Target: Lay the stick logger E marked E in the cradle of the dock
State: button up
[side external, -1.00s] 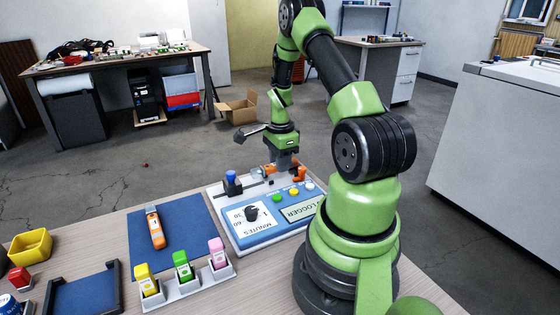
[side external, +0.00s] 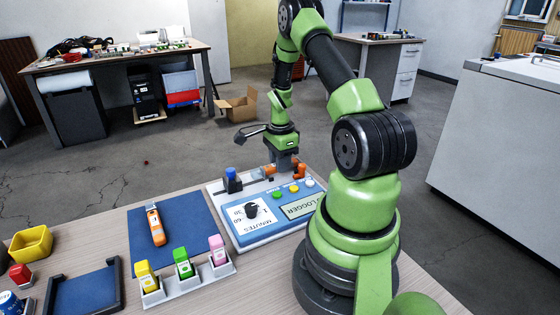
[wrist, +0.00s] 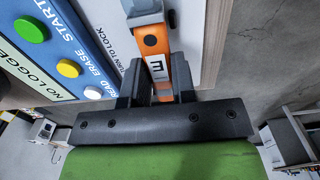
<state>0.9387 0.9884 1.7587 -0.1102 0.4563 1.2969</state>
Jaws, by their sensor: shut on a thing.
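The stick logger E (wrist: 157,50), orange with a white label reading E, is between the two dark fingers of my gripper (wrist: 158,75) in the wrist view. My gripper is shut on it. Its far end meets a pale grey piece at the top of the picture; whether it rests in the cradle I cannot tell. The dock (side external: 250,237) is a blue and white panel with a dial and buttons; it also shows in the wrist view (wrist: 85,20). In the side external view my gripper (side external: 284,172) is low over the dock's far edge, hiding the cradle.
Another orange stick (side external: 156,226) lies on a blue mat (side external: 190,215). A rack (side external: 205,282) holds yellow, green and pink sticks. A dark-edged tray (side external: 85,292), a yellow bin (side external: 31,243) and a red-topped item (side external: 20,276) are at the left. A blue-topped post (side external: 231,178) stands near my gripper.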

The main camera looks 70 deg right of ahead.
jog(key=shift+f, duration=0.55)
dwell(0.4)
jog(key=o, duration=1.2)
jog(key=shift+o, duration=0.2)
jog(key=shift+r, duration=0.65)
jog(key=shift+r, duration=3)
